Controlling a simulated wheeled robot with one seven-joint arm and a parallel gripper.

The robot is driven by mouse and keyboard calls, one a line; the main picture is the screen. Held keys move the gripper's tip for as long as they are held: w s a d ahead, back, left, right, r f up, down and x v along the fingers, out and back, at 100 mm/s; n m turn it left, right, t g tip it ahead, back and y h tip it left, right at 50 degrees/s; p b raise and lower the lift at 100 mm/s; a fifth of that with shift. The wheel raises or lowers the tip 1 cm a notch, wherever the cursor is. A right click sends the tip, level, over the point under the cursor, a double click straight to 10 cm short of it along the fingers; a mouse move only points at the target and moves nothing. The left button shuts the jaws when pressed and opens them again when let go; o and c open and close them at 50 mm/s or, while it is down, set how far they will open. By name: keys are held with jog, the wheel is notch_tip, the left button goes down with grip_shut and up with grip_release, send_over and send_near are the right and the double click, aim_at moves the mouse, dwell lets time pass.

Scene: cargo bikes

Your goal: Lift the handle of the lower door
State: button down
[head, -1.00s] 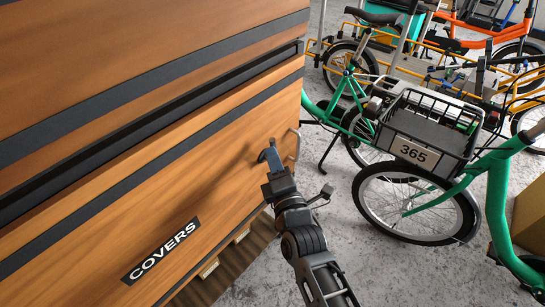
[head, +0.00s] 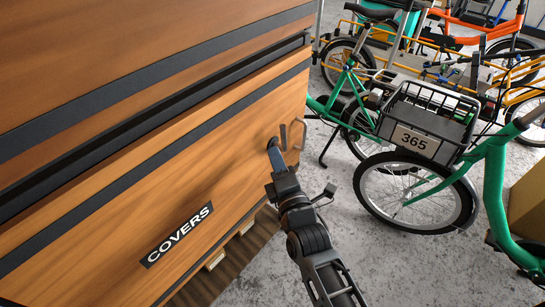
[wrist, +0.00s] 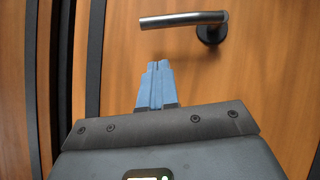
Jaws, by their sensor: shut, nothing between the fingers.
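The lower door (head: 130,210) is a wood-coloured panel with a black COVERS label (head: 177,235). Its handle is a metal lever, seen small in the head view (head: 283,137) and clearly at the top of the wrist view (wrist: 183,20). There the lever runs left from a dark round base, lengthwise towards the black bands. My gripper (head: 273,146) is close to the door face beside the handle. In the wrist view its blue fingers (wrist: 157,68) are together and empty, below the lever with a gap in the picture. I cannot tell their distance in depth.
Black bands (head: 150,145) cross the wooden front above the handle. A green bike (head: 495,190) with a basket plate 365 (head: 415,140) stands close on the right. More bikes fill the back. Bare concrete floor (head: 350,245) lies between the box and that bike.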

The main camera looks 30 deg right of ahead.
jog(key=b+v, duration=0.1)
jog(key=v, duration=0.8)
jog(key=shift+s, duration=0.3)
jog(key=shift+r, duration=0.15)
jog(key=s+a+r+m+g+y, duration=0.1)
jog(key=s+a+m, duration=0.3)
jog(key=s, duration=0.5)
jog(key=s+a+m+g+y, duration=0.1)
jog(key=s+m, duration=0.5)
jog(key=s, duration=0.4)
jog(key=s+d+r+m+g+y, duration=0.2)
jog(key=s+r+m, duration=0.5)
jog(key=s, duration=0.4)
jog(key=shift+d+y, duration=0.4)
jog(key=shift+y, duration=0.1)
jog(key=c, duration=1.9)
grip_release()
jog(key=shift+r, duration=0.1)
